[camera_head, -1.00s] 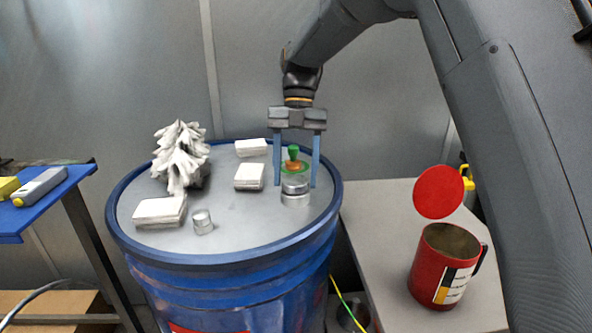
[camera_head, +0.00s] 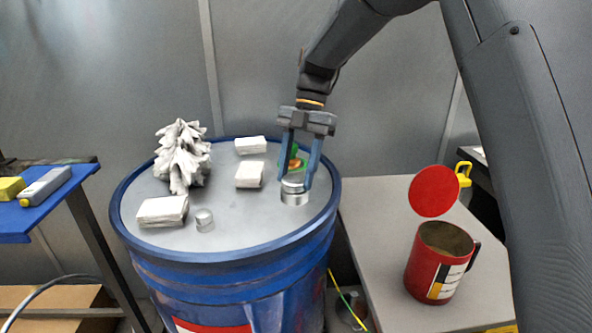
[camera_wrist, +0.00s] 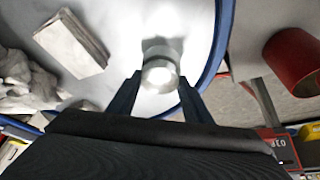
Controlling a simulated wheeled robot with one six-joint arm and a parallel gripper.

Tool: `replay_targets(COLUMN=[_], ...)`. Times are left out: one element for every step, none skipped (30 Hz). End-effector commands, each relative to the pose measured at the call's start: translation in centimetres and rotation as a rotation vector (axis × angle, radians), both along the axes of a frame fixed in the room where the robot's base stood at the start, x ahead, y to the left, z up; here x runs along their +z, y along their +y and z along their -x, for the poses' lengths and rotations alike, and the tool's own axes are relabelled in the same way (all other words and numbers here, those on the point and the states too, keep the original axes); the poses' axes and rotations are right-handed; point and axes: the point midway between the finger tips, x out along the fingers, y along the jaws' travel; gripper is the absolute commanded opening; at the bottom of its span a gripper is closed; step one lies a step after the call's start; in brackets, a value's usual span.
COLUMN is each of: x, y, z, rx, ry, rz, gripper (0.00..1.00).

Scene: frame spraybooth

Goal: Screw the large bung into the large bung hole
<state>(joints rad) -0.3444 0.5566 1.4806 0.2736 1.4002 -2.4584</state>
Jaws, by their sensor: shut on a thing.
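The large bung (camera_head: 293,184) is a short silver cylinder at the right of the blue drum's grey lid (camera_head: 235,215). It sits upright on or in a silver collar (camera_head: 295,199), apparently the large bung hole; how deep it sits is hidden. My gripper (camera_head: 295,186) points down, shut with one finger on each side of the bung. The wrist view shows the bung's bright round top (camera_wrist: 158,72) between the fingertips. A smaller silver cylinder (camera_head: 204,219) stands near the front of the lid.
A crumpled white rag (camera_head: 182,155) and white blocks (camera_head: 163,211) lie on the lid. A green and orange piece (camera_head: 294,160) shows between my fingers. A red can (camera_head: 438,262) with a raised lid stands on the grey table to the right. A blue bench is at left.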

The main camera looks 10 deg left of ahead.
Motion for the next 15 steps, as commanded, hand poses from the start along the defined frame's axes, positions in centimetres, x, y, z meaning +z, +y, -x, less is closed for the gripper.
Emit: replay_targets(x=[0.01,0.01,0.03,0.07,0.12,0.19,0.25,0.21,0.24,0.21,0.22,0.16,0.10,0.07,0.03], y=[0.10,0.11,0.09,0.06,0.00,-0.04,-0.07,-0.11,-0.11,-0.16,-0.18,-0.16,-0.17,-0.16,-0.15], z=[0.00,0.00,0.02,0.05,0.09,0.15,0.19,0.24,0.25,0.30,0.26,0.27,0.27,0.26,0.24], rx=[0.001,0.001,-0.006,-0.020,-0.045,-0.093,-0.136,-0.180,-0.238,-0.278,-0.314,-0.352,-0.373,-0.388,-0.398], ry=[-0.001,-0.001,-0.001,-0.001,0.000,0.000,0.000,0.000,0.000,0.000,-0.001,0.000,0.000,0.001,0.000], rz=[-0.001,-0.001,-0.002,-0.001,-0.001,-0.002,-0.002,-0.001,-0.003,-0.002,-0.002,-0.003,-0.002,-0.001,-0.001], gripper=[0.14,0.14,0.14,0.14,0.14,0.14,0.14,0.14,0.14,0.14,0.14,0.14,0.14,0.14,0.14])
